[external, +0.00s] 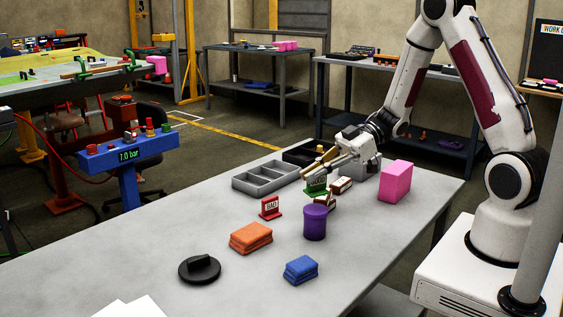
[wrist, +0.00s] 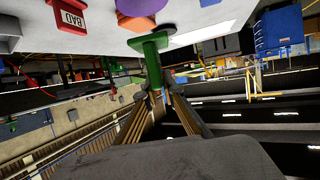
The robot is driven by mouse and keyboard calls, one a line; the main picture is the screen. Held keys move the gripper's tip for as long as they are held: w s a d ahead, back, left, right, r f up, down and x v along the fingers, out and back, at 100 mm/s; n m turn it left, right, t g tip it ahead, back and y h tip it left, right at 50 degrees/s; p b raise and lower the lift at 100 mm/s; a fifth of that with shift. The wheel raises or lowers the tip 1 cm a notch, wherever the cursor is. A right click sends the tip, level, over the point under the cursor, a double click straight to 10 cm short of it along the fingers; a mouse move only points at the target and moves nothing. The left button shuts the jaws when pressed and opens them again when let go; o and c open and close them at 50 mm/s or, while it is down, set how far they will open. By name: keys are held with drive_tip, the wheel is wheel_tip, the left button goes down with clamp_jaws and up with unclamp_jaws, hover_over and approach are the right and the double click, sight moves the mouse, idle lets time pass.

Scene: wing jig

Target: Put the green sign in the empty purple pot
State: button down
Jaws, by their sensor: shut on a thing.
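The green sign (external: 316,188) is at the fingertips of my gripper (external: 312,174), over the far middle part of the table. In the wrist view the sign (wrist: 152,62) sits between the fingertips (wrist: 152,94), which are shut on it. The fingers hide part of the sign; whether its base touches the table I cannot tell. The purple pot (external: 315,223) stands upright on the table, nearer the camera than the sign and apart from it. Its inside is hard to see. In the wrist view a purple shape (wrist: 135,7) at the top edge appears to be the pot.
A red BAD sign (external: 270,207) stands left of the pot. Brown-and-white blocks (external: 341,186) are close beside my gripper. A pink block (external: 396,181) stands right. Orange cloths (external: 250,238), blue cloths (external: 300,269), a black disc (external: 200,269) and a grey tray (external: 266,178) surround.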

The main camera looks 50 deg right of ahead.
sight(307, 191)
drive_tip(key=shift+f, duration=0.1)
idle(0.3)
drive_tip(key=shift+f, duration=2)
drive_tip(key=shift+f, duration=0.1)
drive_tip(key=c, duration=2.2)
unclamp_jaws()
drive_tip(key=shift+o, duration=0.2)
drive_tip(key=v, duration=1.2)
